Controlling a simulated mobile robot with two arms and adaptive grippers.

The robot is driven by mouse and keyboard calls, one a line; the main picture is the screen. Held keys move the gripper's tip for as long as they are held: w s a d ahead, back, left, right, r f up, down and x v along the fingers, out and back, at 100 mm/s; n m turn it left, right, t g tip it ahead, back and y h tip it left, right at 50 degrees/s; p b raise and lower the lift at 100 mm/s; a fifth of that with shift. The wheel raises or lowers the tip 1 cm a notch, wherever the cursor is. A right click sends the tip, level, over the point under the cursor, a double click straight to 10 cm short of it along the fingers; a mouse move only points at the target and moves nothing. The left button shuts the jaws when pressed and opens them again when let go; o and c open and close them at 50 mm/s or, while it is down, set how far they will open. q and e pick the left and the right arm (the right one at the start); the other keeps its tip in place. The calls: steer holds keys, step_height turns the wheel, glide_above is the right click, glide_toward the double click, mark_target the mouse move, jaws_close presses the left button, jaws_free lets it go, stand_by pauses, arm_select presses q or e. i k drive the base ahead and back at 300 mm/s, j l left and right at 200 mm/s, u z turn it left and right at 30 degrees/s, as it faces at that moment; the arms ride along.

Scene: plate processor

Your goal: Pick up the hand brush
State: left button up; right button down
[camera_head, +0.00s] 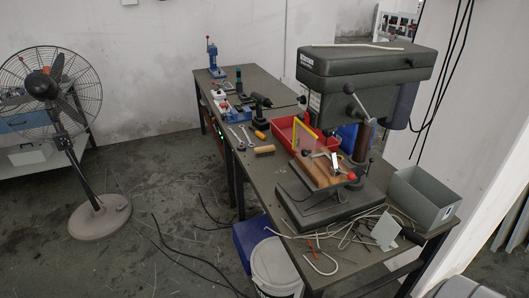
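I cannot pick out the hand brush for certain. A small tan, wooden-looking piece (264,150) lies on the near side of the dark workbench (262,183), left of the drill press (365,65). It may be the brush, but it is too small to tell. Neither of my grippers shows in the head view.
A red bin (283,129), a grey open box (424,197), tangled pale cord (345,236) and several tools crowd the bench. A white bucket (274,268) and blue box (250,240) stand below. A fan (99,216) is at left. Cables cross the otherwise open floor.

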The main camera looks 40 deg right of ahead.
mark_target(266, 150)
steer(key=z, duration=0.95)
steer(key=i+j+z, duration=0.25)
steer(key=z, duration=0.15)
steer(key=i+j+z, duration=0.55)
steer(key=j+z, duration=0.3)
steer(key=i+j+z, duration=0.15)
steer(key=j+z, duration=0.25)
